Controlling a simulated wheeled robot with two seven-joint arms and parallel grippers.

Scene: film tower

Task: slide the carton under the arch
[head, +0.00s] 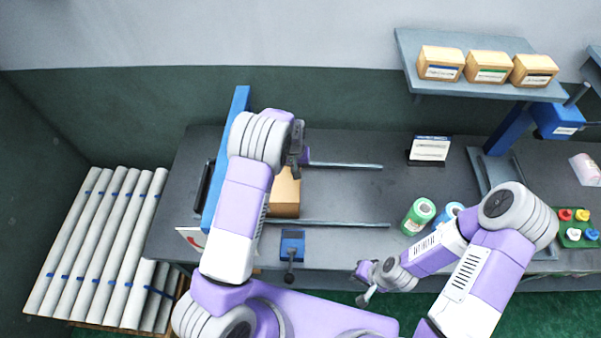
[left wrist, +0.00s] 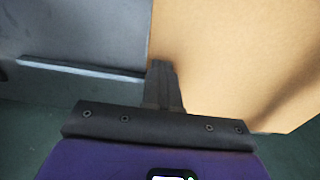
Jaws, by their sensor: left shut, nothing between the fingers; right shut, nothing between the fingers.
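The tan carton (head: 286,194) lies between two metal rails on the dark bench, partly hidden by my left arm. It fills the right side of the left wrist view (left wrist: 235,60). A long blue beam (head: 234,112), apparently the top of the arch, crosses left of the carton; my left arm hides part of it. My left gripper (head: 296,158) is shut and empty at the carton's far end. Its fingertips (left wrist: 161,66) are at the carton's edge; I cannot tell whether they touch. My right gripper (head: 364,288) is shut and empty near the bench's front edge.
The rails (head: 345,165) run right from the arch. A small blue clamp-like device (head: 292,245) sits at the front edge. Green (head: 418,215) and blue (head: 447,214) rolls and a white card (head: 430,148) stand to the right.

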